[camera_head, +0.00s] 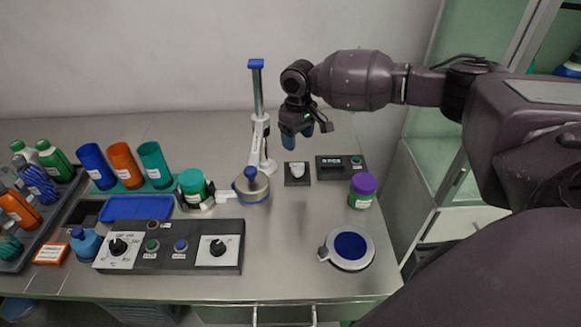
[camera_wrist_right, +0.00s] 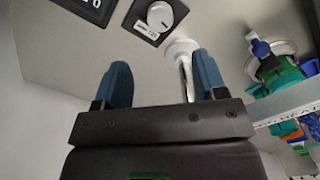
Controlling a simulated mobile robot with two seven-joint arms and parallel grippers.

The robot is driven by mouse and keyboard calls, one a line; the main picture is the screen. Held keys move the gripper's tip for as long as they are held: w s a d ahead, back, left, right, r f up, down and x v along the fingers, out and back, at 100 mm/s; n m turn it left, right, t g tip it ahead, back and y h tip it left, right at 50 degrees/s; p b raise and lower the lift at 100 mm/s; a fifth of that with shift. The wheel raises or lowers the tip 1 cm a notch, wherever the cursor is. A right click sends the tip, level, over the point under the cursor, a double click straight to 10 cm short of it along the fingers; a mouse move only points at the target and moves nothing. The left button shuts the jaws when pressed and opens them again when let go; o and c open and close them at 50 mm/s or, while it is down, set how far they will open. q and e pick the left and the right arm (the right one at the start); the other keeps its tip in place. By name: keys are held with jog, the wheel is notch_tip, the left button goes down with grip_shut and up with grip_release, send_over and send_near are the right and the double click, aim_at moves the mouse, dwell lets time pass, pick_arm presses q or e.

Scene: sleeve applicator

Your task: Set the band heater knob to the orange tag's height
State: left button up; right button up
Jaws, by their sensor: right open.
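Several knobs show, and I cannot read which one is the band heater's. The long control panel (camera_head: 190,264) at the front left has a black knob on a white dial plate at its left end (camera_head: 119,246) and another at its right end (camera_head: 217,246). A pale knob (camera_head: 297,170) sits alone on a small black plate; it also shows in the right wrist view (camera_wrist_right: 160,15). An orange piece with a white label (camera_head: 51,253), possibly the tag, lies at the left. My right gripper (camera_head: 299,137) is open and empty, above the table behind the pale knob. My left gripper is not in view.
A black display box (camera_head: 340,167) is right of the pale knob. A stand with a blue-topped post (camera_head: 257,95) rises left of my gripper. A green jar (camera_head: 193,187), a purple-lidded jar (camera_head: 362,190) and a round blue pad (camera_head: 350,246) stand nearby. The front middle is clear.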

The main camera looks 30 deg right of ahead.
aim_at(298, 167)
jog(key=shift+s+f, duration=0.15)
jog(key=shift+f, duration=0.4)
notch_tip(298, 167, down, 10)
jog(key=shift+r+b, duration=0.25)
jog(key=shift+b, duration=0.5)
jog(key=shift+c, duration=0.7)
jog(key=c, duration=0.8)
jog(key=shift+n, duration=0.4)
